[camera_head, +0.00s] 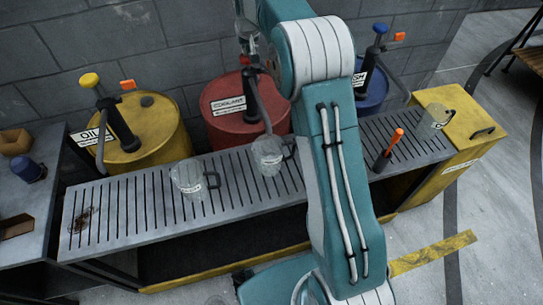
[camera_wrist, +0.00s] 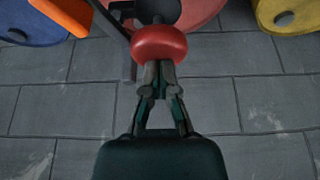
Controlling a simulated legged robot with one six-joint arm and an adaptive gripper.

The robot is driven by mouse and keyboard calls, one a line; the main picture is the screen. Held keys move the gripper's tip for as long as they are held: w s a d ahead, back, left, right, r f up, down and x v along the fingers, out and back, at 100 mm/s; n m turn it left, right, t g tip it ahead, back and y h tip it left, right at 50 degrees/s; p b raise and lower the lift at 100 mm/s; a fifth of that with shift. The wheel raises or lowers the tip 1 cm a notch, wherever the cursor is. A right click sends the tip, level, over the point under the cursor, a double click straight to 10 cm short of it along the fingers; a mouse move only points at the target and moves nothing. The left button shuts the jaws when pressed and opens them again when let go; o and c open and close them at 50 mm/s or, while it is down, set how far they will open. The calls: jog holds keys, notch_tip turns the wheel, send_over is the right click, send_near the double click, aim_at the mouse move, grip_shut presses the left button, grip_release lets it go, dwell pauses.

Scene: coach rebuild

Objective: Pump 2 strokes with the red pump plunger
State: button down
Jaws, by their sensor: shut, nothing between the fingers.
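The red pump plunger's round red knob (camera_wrist: 159,44) shows in the wrist view. My gripper (camera_wrist: 159,68) is shut, with its fingertips together at the edge of the knob and nothing between them. I cannot tell whether they press on it. The red drum's pump spout (camera_head: 262,108) curves down towards a clear jug (camera_head: 268,154) on the slatted bench. My arm hides part of the drum.
A yellow OIL drum (camera_head: 165,125) stands left and a blue drum (camera_head: 374,92) right, each with a pump. Clear jugs (camera_head: 190,178) (camera_head: 433,120) and an orange-handled tool (camera_head: 393,140) are on the slatted bench (camera_head: 130,215). A block wall (camera_head: 180,25) is close behind.

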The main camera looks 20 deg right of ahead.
jog(key=shift+r, duration=2.95)
jog(key=shift+f, duration=0.1)
jog(key=shift+s+f, duration=0.1)
jog(key=shift+f, duration=3.85)
jog(key=shift+r, duration=0.1)
jog(key=shift+r, duration=3.95)
notch_tip(320, 180, up, 6)
